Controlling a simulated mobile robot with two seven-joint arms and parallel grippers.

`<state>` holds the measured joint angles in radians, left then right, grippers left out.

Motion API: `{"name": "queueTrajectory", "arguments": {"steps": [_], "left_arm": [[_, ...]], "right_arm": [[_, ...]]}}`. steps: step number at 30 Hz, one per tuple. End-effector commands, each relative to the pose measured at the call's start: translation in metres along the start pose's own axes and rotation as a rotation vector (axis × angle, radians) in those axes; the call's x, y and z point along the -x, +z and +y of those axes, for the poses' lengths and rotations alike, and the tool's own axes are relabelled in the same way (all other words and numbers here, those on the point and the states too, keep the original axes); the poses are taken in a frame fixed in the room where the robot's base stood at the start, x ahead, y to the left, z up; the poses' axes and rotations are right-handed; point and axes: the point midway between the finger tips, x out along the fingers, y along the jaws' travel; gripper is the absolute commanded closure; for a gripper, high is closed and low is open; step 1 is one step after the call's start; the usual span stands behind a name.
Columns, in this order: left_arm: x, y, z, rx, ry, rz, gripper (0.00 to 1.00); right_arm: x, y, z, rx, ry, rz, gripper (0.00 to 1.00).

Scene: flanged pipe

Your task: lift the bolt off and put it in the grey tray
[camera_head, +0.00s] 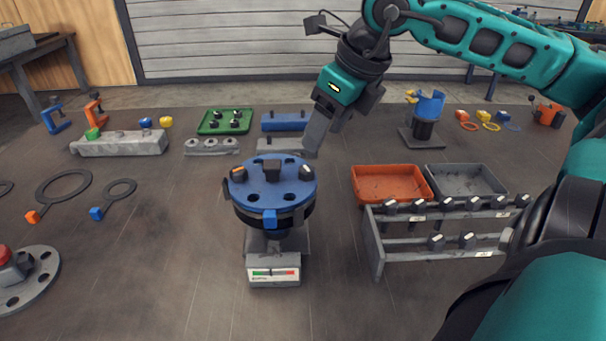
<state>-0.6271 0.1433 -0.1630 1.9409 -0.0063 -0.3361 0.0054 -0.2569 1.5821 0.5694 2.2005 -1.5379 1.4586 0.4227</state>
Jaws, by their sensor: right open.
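The flanged pipe has a blue flange (268,195) on top and stands upright on a grey stand in the middle of the table. The grey tray (468,179) is at the right and looks empty. My left gripper is out of view.
An orange tray (390,182) sits left of the grey tray. A grey rack (440,245) with several bolts stands in front of both. A green tray (224,122) and a blue block (286,121) lie behind the flange.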

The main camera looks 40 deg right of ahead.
Motion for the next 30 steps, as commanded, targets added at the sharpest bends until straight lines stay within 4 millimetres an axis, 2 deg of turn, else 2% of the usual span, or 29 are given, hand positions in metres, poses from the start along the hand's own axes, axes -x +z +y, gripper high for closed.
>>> {"name": "queueTrajectory", "arguments": {"steps": [3,14,22,30], "left_arm": [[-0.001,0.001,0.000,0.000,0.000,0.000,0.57],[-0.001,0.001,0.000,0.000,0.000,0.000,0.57],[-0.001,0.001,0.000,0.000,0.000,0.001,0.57],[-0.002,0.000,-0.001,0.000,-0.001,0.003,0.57]], "right_arm": [[-0.019,-0.001,0.000,0.000,0.000,0.004,0.40],[-0.043,-0.002,0.000,-0.001,0.002,0.003,0.40],[-0.076,-0.005,-0.001,0.000,0.001,0.004,0.40],[-0.085,-0.004,-0.001,0.000,0.002,0.000,0.40]]}}
